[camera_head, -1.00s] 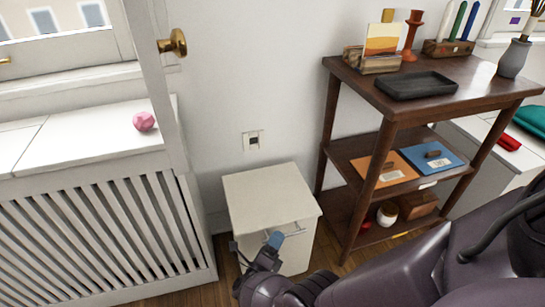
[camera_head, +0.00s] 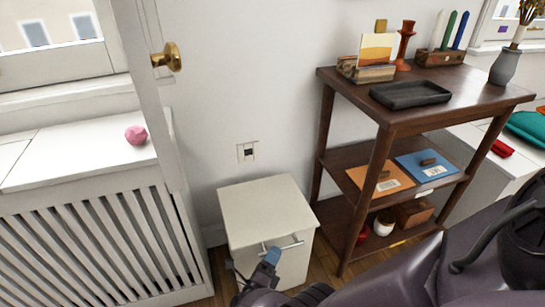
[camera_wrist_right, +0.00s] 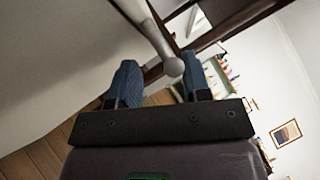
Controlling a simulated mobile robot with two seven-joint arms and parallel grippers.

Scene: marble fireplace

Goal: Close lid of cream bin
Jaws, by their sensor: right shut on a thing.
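The cream bin (camera_head: 266,212) stands on the floor against the wall, and its flat lid looks level on top. A bar handle (camera_head: 287,245) is on its front face near the upper edge. My right gripper (camera_head: 272,256) is at this handle. My left gripper is not in view.
A dark wooden shelf (camera_head: 345,215) stands close to the bin's right, with a black tray (camera_head: 410,94) on top. A white slatted radiator cover (camera_head: 75,235) is at the left, with a pink object (camera_head: 136,135) on it. A brass knob (camera_head: 167,57) is above.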

